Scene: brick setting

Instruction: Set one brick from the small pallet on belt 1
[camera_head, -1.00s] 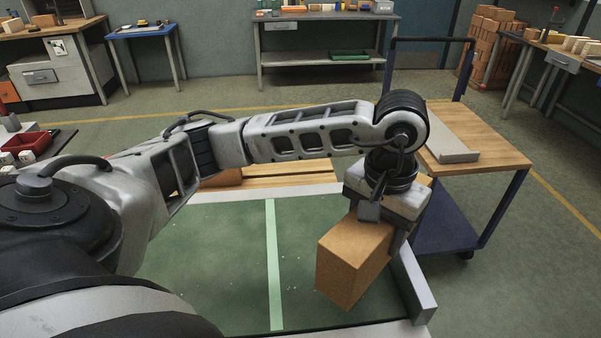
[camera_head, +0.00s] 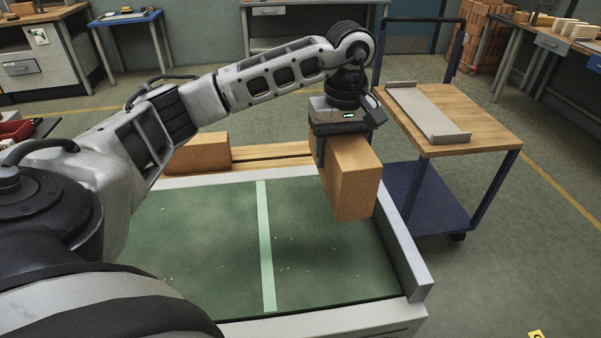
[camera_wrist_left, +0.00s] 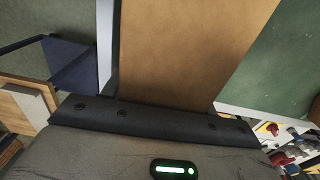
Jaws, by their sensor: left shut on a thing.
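My left gripper (camera_head: 338,150) is shut on an orange-brown brick (camera_head: 354,184) and holds it at the far right part of the green belt (camera_head: 318,255). The held brick (camera_wrist_left: 190,45) fills the middle of the left wrist view, between the fingers. Whether its underside touches the belt cannot be told. The belt has a pale stripe across it and a grey rail (camera_head: 402,245) on its right side. Another brick (camera_head: 197,154) sits on the wooden slatted pallet (camera_head: 268,158) behind the belt, partly hidden by my left arm. My right gripper is not in view.
A cart (camera_head: 480,132) with a wooden top and blue frame stands right of the belt, carrying a grey channel-shaped piece (camera_head: 428,112). A brick stack (camera_head: 484,42) and workbenches stand farther back. The belt around the stripe is clear.

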